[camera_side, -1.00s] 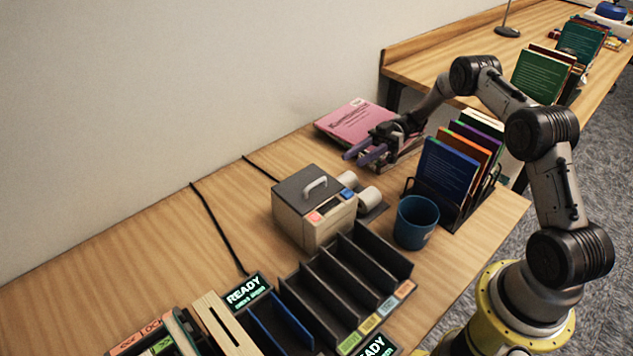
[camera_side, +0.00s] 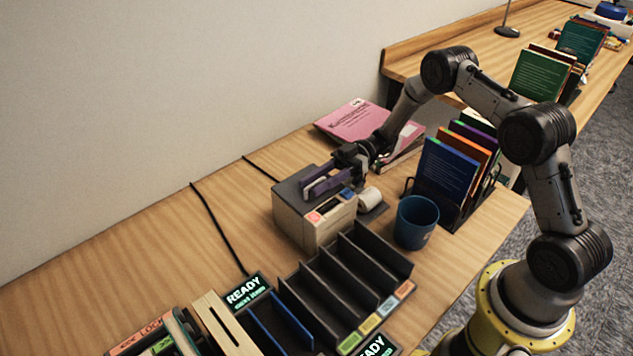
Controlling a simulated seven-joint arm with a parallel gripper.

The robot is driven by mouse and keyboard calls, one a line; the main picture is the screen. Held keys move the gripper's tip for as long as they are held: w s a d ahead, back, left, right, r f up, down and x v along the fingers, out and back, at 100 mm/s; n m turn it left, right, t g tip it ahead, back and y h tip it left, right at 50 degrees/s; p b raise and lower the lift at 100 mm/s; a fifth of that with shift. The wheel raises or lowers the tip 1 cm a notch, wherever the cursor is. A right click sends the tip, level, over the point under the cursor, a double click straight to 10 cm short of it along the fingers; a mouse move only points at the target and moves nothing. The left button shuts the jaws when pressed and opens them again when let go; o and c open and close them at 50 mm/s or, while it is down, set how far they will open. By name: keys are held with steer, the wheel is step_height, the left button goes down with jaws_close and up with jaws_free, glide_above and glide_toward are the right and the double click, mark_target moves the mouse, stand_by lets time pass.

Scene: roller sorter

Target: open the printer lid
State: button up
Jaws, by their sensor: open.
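The printer (camera_side: 298,223) is a beige box with a dark grey lid (camera_side: 287,190) on top, and the lid looks shut. Coloured buttons show on its front top edge. My gripper (camera_side: 313,188) is at the lid with its purple fingers open, one on each side of where the pale handle sits. The fingers hide the handle almost wholly, so I cannot tell whether they touch it.
A blue cup (camera_side: 415,222), a rack of books (camera_side: 447,170) and a dark divided tray (camera_side: 345,285) are close by. A pink book (camera_side: 352,120) lies behind. The table left of the printer is clear apart from cables.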

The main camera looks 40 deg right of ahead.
steer(key=shift+a, duration=0.1)
jaws_close()
steer(key=shift+s, duration=0.1)
stand_by(1.3)
